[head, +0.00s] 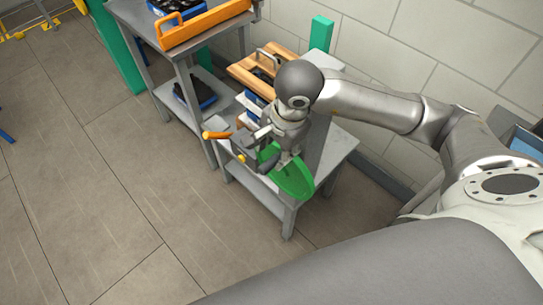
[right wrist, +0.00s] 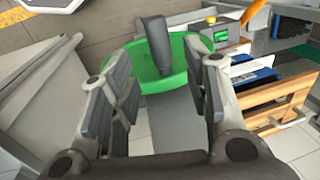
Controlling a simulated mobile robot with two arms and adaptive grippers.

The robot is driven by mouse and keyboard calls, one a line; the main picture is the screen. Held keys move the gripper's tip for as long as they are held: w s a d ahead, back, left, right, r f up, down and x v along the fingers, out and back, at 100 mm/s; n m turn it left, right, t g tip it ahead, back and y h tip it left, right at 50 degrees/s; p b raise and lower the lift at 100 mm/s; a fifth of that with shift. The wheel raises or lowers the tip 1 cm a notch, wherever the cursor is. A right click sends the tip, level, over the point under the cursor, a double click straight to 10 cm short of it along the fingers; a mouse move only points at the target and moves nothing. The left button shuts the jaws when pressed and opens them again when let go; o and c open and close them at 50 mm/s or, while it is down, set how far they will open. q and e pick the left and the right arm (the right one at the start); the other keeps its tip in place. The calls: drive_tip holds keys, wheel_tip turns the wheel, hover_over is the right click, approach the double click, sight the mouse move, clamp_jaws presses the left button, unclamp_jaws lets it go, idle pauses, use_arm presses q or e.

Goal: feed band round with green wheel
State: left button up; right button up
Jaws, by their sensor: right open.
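The green wheel (head: 296,180) is a round green disc at the near edge of a grey table. In the right wrist view the green wheel (right wrist: 180,70) shows a dark upright handle (right wrist: 157,45) on it. My right gripper (head: 281,154) is just above the wheel and hides part of it. In the right wrist view its two fingers (right wrist: 160,72) stand wide apart, with the handle seen between and beyond them. Whether they touch it cannot be told. A grey unit (head: 245,152) with a yellow knob sits beside the wheel. I cannot make out the band clearly. My left gripper is not in view.
A wooden-sided crate (head: 262,70) stands on the table behind my right gripper. An orange bar (head: 216,135) sticks out left of the grey unit. Another table at the back left bears an orange tray (head: 205,24).

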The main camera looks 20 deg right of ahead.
sight(272, 162)
drive_tip(key=shift+w+a+f+p, duration=0.1)
drive_tip(key=shift+w+f+p, duration=0.1)
drive_tip(key=shift+f, duration=0.8)
drive_tip(key=shift+w+a+f+p, duration=0.1)
drive_tip(key=shift+w+f+p, duration=0.05)
drive_tip(key=shift+f, duration=0.9)
drive_tip(key=shift+w+f+p, duration=0.15)
drive_tip(key=shift+w+f, duration=0.05)
drive_tip(key=shift+f, duration=0.8)
drive_tip(key=shift+c, duration=0.3)
clamp_jaws()
